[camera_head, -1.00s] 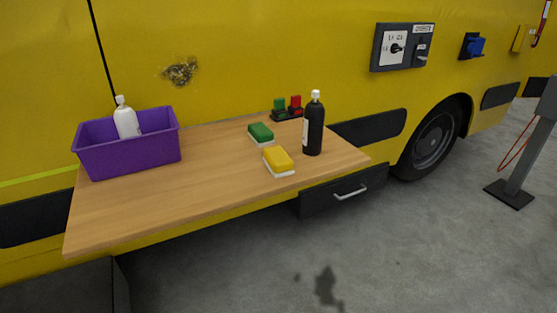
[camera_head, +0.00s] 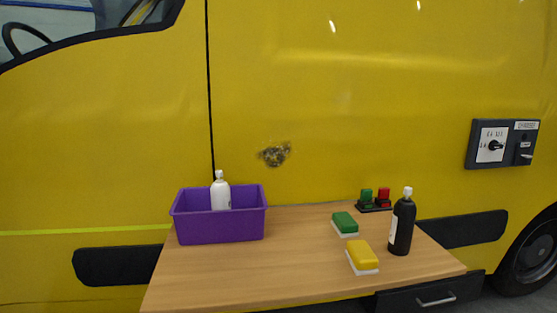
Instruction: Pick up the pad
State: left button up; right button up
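Two pads lie on the wooden table in the head view. The green pad (camera_head: 344,223) with a white underside lies near the back, right of the table's middle. The yellow pad (camera_head: 362,256), also with a white underside, lies in front of it and slightly to the right. The two pads are apart. Neither of my grippers shows in the view.
The wooden table (camera_head: 235,276) stands against a yellow vehicle (camera_head: 330,110) with a dark smudge (camera_head: 275,154). A purple bin (camera_head: 218,230) holding a white bottle (camera_head: 220,192) is at left. A black bottle (camera_head: 402,226) stands right of the pads, near green and red switches (camera_head: 375,197).

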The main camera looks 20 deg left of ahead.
aim_at(361, 258)
jog(key=z, duration=1.85)
jog(key=i, duration=1.4)
jog(key=u, duration=3.65)
